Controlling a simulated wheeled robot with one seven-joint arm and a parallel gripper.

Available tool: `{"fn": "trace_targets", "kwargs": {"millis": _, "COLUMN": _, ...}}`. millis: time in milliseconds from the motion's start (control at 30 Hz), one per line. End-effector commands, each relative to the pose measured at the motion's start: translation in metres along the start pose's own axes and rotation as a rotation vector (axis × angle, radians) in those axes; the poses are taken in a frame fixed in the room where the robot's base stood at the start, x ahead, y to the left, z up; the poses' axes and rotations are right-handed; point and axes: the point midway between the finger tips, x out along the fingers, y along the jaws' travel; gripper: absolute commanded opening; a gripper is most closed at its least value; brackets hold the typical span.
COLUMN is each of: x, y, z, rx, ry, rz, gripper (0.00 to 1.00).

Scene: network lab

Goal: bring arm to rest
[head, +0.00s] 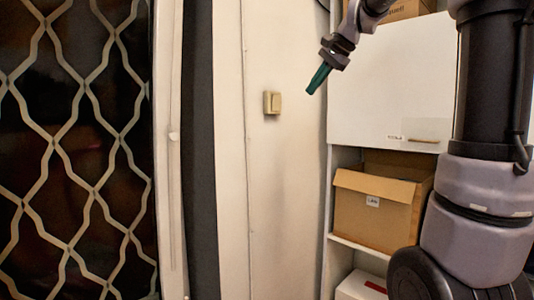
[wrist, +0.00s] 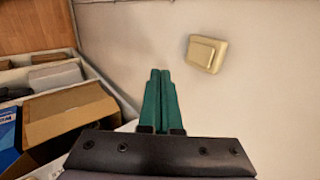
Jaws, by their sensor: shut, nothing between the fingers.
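My gripper (head: 318,79) is in the upper middle of the head view, pointing down and to the left, in front of the pale wall and the shelf's edge. In the wrist view my gripper (wrist: 161,75) shows its two green fingers side by side, shut with nothing between them. A beige wall switch (head: 271,102) is on the wall, left of and a little below my gripper in the head view. The switch (wrist: 206,53) also shows in the wrist view, to the right of the fingertips and apart from them.
A white shelf unit (head: 334,195) stands at the right with an open cardboard box (head: 376,216) on it. The box (wrist: 70,112) also shows at the left of the wrist view. A dark window with a lattice grille (head: 75,150) is at the left. The wall (head: 290,200) below the switch is clear.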

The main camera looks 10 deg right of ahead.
Motion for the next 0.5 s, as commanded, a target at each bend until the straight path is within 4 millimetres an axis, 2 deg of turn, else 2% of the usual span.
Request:
{"fn": "trace_targets", "kwargs": {"millis": 67, "x": -0.002, "y": 0.005, "z": 0.004, "rx": -0.013, "ry": 0.004, "rz": 0.002, "gripper": 0.0}}
{"fn": "trace_targets", "kwargs": {"millis": 167, "x": -0.007, "y": 0.027, "z": 0.02, "rx": -0.066, "ry": 0.02, "rz": 0.014, "gripper": 0.0}}
{"fn": "trace_targets", "kwargs": {"millis": 267, "x": -0.013, "y": 0.067, "z": 0.046, "rx": -0.165, "ry": 0.049, "rz": 0.04, "gripper": 0.0}}
{"fn": "trace_targets", "kwargs": {"millis": 400, "x": -0.014, "y": 0.138, "z": 0.086, "rx": -0.342, "ry": 0.096, "rz": 0.09, "gripper": 0.0}}
{"fn": "trace_targets", "kwargs": {"millis": 500, "x": -0.01, "y": 0.185, "z": 0.108, "rx": -0.462, "ry": 0.125, "rz": 0.125, "gripper": 0.0}}
